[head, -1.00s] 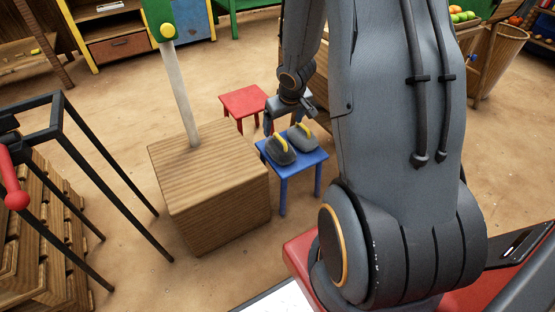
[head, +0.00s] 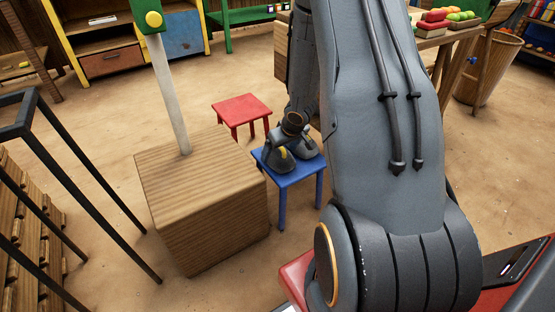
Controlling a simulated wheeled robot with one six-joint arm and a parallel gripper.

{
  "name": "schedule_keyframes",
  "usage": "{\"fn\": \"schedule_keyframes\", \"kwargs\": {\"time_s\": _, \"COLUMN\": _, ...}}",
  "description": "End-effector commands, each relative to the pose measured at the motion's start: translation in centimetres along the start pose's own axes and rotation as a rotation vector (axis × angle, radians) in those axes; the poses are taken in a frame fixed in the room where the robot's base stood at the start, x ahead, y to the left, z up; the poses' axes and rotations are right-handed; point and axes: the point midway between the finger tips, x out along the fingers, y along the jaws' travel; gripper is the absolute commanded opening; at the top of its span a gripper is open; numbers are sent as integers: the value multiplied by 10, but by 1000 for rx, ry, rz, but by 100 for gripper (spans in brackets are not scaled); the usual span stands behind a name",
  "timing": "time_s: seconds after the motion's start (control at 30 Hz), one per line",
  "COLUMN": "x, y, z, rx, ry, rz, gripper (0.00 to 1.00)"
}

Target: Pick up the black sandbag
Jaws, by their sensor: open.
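Two dark sandbags sit side by side on a small blue stool (head: 285,184). The left bag (head: 277,162) shows part of a yellow handle. The right bag (head: 305,148) is partly covered by my wrist, and its handle is hidden. Both look dark grey to black, so I cannot tell them apart by colour. My gripper (head: 286,141) is open, low over the bags and close to the left one's handle. Its fingertips are mostly hidden, and I cannot tell whether they touch a bag.
A large wooden block (head: 205,200) with a pale post (head: 168,90) stands just left of the stool. A red stool (head: 241,108) is behind. A black metal frame (head: 90,180) is at far left. Open floor lies between the frame and block.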

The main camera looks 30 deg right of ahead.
Motion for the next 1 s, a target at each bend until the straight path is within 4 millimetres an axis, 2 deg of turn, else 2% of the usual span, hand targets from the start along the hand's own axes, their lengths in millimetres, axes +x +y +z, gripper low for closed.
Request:
{"fn": "schedule_keyframes", "kwargs": {"time_s": 0.03, "x": 10, "y": 1, "z": 1, "rx": 0, "ry": -1, "rz": 0, "gripper": 86}}
{"fn": "schedule_keyframes", "kwargs": {"time_s": 0.23, "x": 34, "y": 1, "z": 2, "rx": 0, "ry": -2, "rz": -1, "gripper": 86}}
{"fn": "schedule_keyframes", "kwargs": {"time_s": 0.53, "x": 36, "y": 1, "z": 1, "rx": 1, "ry": -1, "rz": 0, "gripper": 84}}
{"fn": "schedule_keyframes", "kwargs": {"time_s": 0.9, "x": 35, "y": 1, "z": 1, "rx": 1, "ry": -1, "rz": 0, "gripper": 22}}
{"fn": "schedule_keyframes", "kwargs": {"time_s": 0.97, "x": 35, "y": 1, "z": 2, "rx": 1, "ry": -1, "rz": 0, "gripper": 12}}
{"fn": "schedule_keyframes", "kwargs": {"time_s": 1.0, "x": 35, "y": 2, "z": 0, "rx": 0, "ry": 2, "rz": 1, "gripper": 10}}
